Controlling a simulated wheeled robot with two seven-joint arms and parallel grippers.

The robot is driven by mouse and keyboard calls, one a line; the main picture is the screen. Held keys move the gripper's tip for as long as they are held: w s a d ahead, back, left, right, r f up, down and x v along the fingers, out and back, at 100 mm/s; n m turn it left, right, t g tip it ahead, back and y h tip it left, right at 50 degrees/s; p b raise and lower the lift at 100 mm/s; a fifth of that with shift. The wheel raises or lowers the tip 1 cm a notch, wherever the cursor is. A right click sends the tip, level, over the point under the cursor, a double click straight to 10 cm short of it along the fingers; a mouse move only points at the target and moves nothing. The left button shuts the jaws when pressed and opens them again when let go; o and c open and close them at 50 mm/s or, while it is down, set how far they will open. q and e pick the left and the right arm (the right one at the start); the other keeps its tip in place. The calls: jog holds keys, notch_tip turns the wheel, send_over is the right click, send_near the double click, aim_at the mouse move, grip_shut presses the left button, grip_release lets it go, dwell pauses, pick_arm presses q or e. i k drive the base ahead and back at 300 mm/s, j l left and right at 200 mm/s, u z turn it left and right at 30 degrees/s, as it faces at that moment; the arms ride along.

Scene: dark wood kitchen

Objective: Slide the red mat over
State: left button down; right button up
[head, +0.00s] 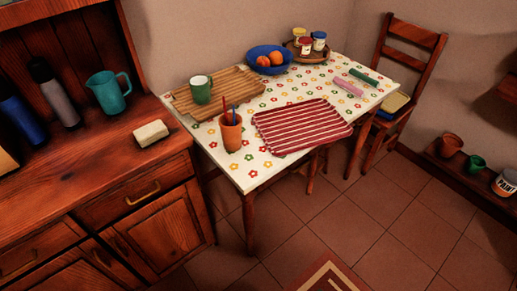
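The red mat (315,130) has white stripes and lies flat on the table (247,178), which has a white flowered cover. The mat lies near the table's front edge, right of a terracotta cup (231,136) holding a few thin items. Neither of my grippers shows in the head view.
A wooden slatted board (240,86) with a green mug (200,90), a blue bowl of fruit (257,66) and a tray of jars (292,47) stand behind the mat. Pink (348,87) and green (363,77) items lie right. A chair (400,75) stands at the right end.

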aim_at(296, 127)
jog(key=j+z, duration=0.15)
jog(key=j, duration=0.3)
jog(key=j+z, duration=0.1)
jog(key=j, duration=0.4)
jog(key=k+j+z, duration=0.15)
jog(key=j, duration=0.3)
jog(key=j+z, duration=0.15)
jog(key=j, duration=0.3)
jog(key=k, duration=0.05)
